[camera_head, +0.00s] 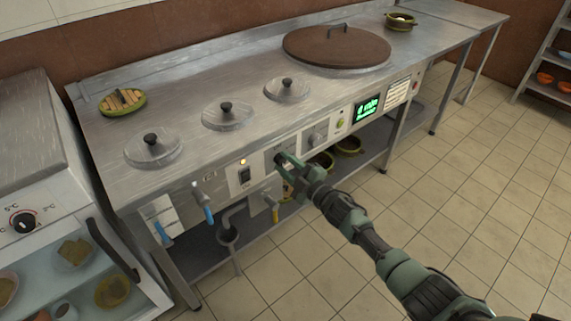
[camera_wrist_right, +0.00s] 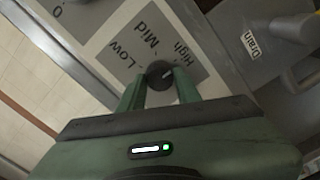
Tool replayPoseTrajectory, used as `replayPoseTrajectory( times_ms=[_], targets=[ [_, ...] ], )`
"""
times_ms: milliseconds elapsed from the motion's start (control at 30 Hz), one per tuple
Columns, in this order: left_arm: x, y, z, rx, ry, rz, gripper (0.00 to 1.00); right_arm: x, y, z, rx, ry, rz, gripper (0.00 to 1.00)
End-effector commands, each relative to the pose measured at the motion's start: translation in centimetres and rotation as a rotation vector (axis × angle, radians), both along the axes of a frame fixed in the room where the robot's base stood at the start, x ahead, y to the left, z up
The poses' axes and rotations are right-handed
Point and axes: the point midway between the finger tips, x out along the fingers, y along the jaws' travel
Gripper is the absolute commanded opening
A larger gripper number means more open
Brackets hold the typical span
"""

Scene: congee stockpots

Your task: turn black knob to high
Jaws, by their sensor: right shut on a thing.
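The black knob (camera_wrist_right: 160,73) sits on a grey panel plate (camera_wrist_right: 145,45) printed Low, Mid and High, seen in the wrist view. My right gripper (camera_wrist_right: 160,88) is shut on the knob, one green finger on each side. The knob's pale mark lies toward the right side, toward the High label (camera_wrist_right: 181,53). In the head view, my right gripper (camera_head: 283,163) reaches the front panel of the steel counter and hides most of the knob. My left gripper is not in view.
The steel counter (camera_head: 190,180) carries several round lids and a large brown lid (camera_head: 335,47). Blue-handled taps (camera_head: 205,212) and a yellow-handled tap (camera_head: 274,212) stick out below the panel. In the wrist view a Drain label (camera_wrist_right: 249,43) shows at right. The tiled floor in front is clear.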

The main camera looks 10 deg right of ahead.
Motion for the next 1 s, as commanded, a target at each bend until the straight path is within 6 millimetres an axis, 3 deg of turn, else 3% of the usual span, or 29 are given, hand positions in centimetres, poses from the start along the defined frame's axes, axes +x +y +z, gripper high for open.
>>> replayPoseTrajectory(
  times_ms=[33,100,500,800,1000],
  targets=[
    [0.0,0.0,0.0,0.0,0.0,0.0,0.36,0.0,-0.1,-0.1,0.0,0.002,-0.001,0.39],
    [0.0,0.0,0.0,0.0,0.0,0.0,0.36,0.0,-0.1,-0.1,-0.001,0.002,-0.001,0.55],
    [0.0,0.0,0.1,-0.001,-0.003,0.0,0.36,-0.7,-0.4,0.0,-0.001,0.002,-0.001,0.55],
    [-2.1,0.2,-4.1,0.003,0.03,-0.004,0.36,-4.9,-2.9,0.1,-0.002,0.002,-0.001,0.55],
    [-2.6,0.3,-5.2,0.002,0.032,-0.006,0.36,-6.6,-3.8,0.0,-0.001,0.001,0.0,0.55]
  ],
)
